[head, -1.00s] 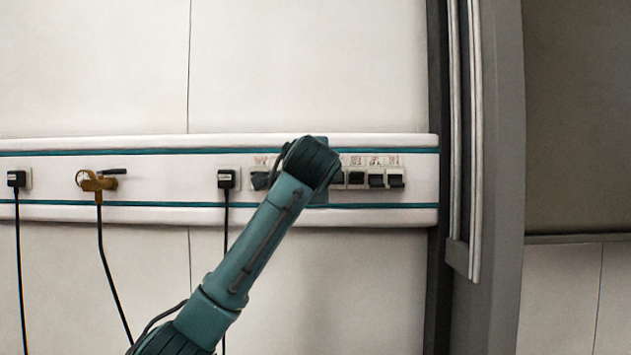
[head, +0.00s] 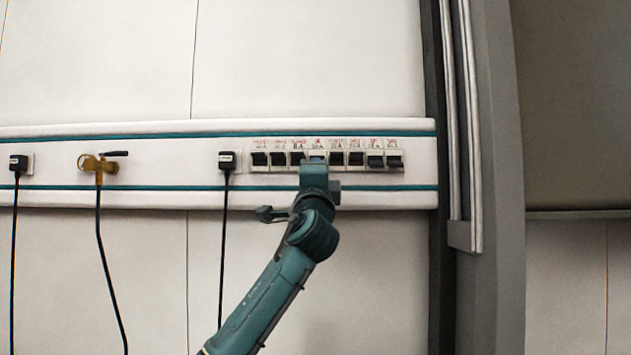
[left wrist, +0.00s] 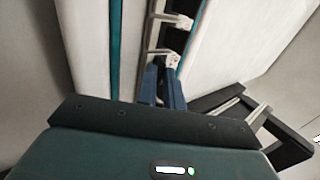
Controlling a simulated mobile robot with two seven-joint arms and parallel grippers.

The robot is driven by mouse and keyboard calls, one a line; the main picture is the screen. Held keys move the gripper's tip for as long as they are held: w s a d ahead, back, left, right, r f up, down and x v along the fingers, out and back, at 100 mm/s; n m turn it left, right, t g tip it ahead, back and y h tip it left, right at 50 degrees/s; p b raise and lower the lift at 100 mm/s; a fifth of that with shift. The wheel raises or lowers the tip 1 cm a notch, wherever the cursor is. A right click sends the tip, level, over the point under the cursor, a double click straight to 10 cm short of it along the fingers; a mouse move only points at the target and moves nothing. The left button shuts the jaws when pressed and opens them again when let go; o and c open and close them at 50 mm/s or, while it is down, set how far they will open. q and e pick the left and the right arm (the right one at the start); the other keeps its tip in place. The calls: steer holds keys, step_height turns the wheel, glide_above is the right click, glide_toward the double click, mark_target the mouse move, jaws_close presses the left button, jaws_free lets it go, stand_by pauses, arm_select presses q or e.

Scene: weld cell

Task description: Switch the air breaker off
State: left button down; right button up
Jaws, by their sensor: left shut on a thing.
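A row of breakers (head: 356,159) with dark levers sits in the white wall rail, with small red labels above that I cannot read. My left gripper (head: 316,163) comes up from below to the breaker near the middle of the row and covers its lower part. In the left wrist view, the blue fingers (left wrist: 161,77) are close together at the breaker strip and shut on a breaker lever, mostly hidden between them. I cannot tell the held lever's position. My right gripper is in neither view.
Left of the row, a black plug (head: 227,161) with a hanging cable sits in the rail. Further left are a brass valve (head: 98,164) with a hose and another black plug (head: 18,163). A grey post (head: 490,180) stands right of the rail.

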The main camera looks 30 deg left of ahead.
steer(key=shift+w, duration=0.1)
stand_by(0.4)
arm_select(q)
steer(key=c, duration=1.5)
jaws_free()
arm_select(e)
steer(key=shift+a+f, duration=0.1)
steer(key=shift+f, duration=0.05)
arm_select(q)
steer(key=shift+f, duration=0.1)
steer(key=b+v, duration=0.2)
steer(key=v, duration=0.4)
steer(key=b+v, duration=0.1)
steer(key=v, duration=0.6)
steer(key=shift+w+f+b, duration=0.15)
steer(key=shift+f+b, duration=0.1)
steer(key=shift+b, duration=0.1)
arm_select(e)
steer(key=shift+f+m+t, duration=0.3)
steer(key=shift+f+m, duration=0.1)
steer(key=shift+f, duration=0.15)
